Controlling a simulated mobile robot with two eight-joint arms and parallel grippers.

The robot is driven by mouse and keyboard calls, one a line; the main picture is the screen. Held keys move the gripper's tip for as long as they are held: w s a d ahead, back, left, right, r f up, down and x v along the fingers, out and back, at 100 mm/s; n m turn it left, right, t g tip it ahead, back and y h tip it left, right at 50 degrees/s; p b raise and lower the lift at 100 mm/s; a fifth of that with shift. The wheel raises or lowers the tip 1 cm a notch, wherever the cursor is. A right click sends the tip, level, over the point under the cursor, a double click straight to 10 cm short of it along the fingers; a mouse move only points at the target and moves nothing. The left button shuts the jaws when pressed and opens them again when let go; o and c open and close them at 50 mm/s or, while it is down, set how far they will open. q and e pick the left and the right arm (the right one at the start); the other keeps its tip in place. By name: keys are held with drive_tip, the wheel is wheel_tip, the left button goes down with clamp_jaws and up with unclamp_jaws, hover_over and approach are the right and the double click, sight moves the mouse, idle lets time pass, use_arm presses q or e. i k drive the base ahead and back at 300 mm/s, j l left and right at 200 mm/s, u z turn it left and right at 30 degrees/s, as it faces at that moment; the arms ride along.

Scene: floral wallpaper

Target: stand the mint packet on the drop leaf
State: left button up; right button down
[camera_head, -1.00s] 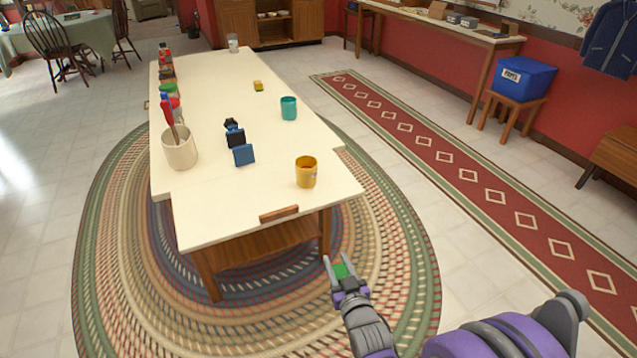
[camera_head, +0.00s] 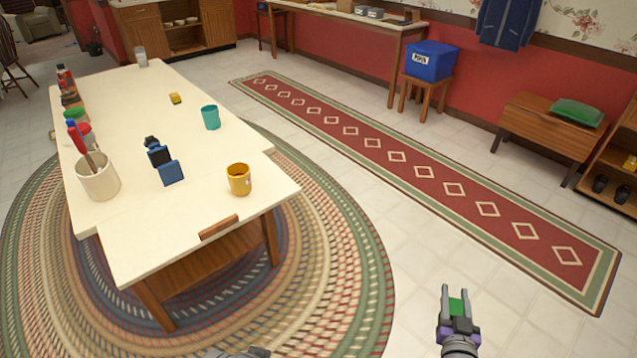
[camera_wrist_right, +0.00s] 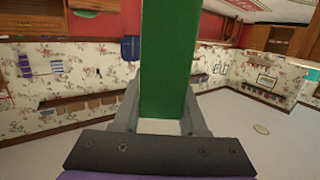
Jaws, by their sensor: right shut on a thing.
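My right gripper (camera_head: 456,300) is shut on the green mint packet (camera_head: 456,306), which stands up between its fingers. The gripper is in the air, over the tile floor to the right of the table. In the right wrist view, the packet (camera_wrist_right: 166,60) is a tall, plain green slab between the fingers. The drop leaf (camera_head: 185,228) is the cream near end of the table, level with the top, with a wooden piece at its front edge. A yellow mug (camera_head: 239,180) stands at its right side.
A utensil crock (camera_head: 98,178), dark blue items (camera_head: 171,173), a teal cup (camera_head: 210,117) and a small yellow block (camera_head: 174,98) stand on the table. The leaf's front middle is clear. A braided rug (camera_head: 340,260) lies beneath; a bench (camera_head: 540,130) is at right.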

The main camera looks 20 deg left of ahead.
sight(165, 224)
drive_tip(key=z, duration=1.55)
drive_tip(key=k+j+z, duration=0.15)
drive_tip(key=z, duration=0.35)
drive_tip(key=k+z, duration=0.25)
drive_tip(key=z, duration=0.2)
drive_tip(key=k+z, duration=0.1)
drive_tip(key=k, duration=0.85)
drive_tip(key=k+z, duration=0.15)
drive_tip(key=k, duration=0.75)
drive_tip(key=k+l+z, duration=0.15)
drive_tip(key=k, duration=0.75)
drive_tip(key=k+j+u, duration=0.1)
drive_tip(key=u, duration=2.65)
drive_tip(key=i+j+u, duration=0.1)
